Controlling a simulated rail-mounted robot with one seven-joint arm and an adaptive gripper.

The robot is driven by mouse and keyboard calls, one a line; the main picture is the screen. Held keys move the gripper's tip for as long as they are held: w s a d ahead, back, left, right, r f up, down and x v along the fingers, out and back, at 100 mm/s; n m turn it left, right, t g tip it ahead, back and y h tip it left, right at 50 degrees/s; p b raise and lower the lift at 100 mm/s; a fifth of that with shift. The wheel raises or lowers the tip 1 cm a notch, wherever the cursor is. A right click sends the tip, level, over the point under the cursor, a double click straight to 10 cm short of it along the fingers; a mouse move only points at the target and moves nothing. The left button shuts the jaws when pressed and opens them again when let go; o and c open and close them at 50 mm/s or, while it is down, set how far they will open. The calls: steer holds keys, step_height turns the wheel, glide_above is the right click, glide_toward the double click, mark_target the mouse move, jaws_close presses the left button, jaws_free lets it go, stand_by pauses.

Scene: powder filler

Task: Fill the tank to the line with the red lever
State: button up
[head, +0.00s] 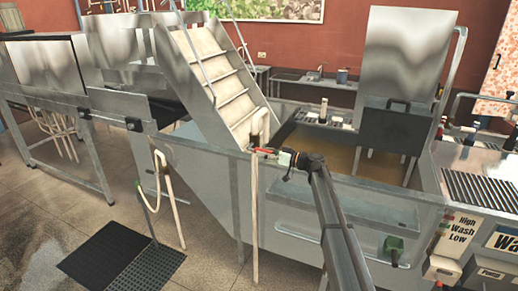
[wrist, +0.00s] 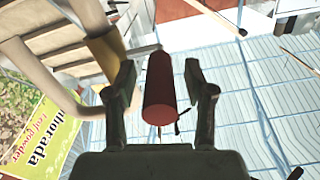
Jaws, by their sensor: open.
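The red lever (head: 265,150) is on a pale pipe at the front rim of the steel tank (head: 290,192). Brownish liquid (head: 380,165) shows inside the tank; I cannot make out a fill line. My gripper (head: 284,158) is at the lever, just to its right in the head view. In the wrist view the red lever (wrist: 158,88) lies between the two open fingers of my gripper (wrist: 163,82). Gaps show on both sides, wider on the right, so the fingers do not appear closed on it. The lever's joint with the pipe is partly hidden.
Metal stairs (head: 212,75) rise behind the lever. A dark box (head: 387,130) stands at the tank's right, and a control panel (head: 465,235) is at the far right. A black floor mat (head: 120,255) lies at lower left. Pale pipes (wrist: 50,70) pass left of my gripper.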

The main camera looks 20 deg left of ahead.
steer(key=shift+a+p, duration=0.3)
steer(key=shift+a, duration=0.95)
steer(key=shift+c, duration=0.4)
jaws_close()
steer(key=shift+w+d, duration=0.1)
steer(key=shift+d, duration=0.05)
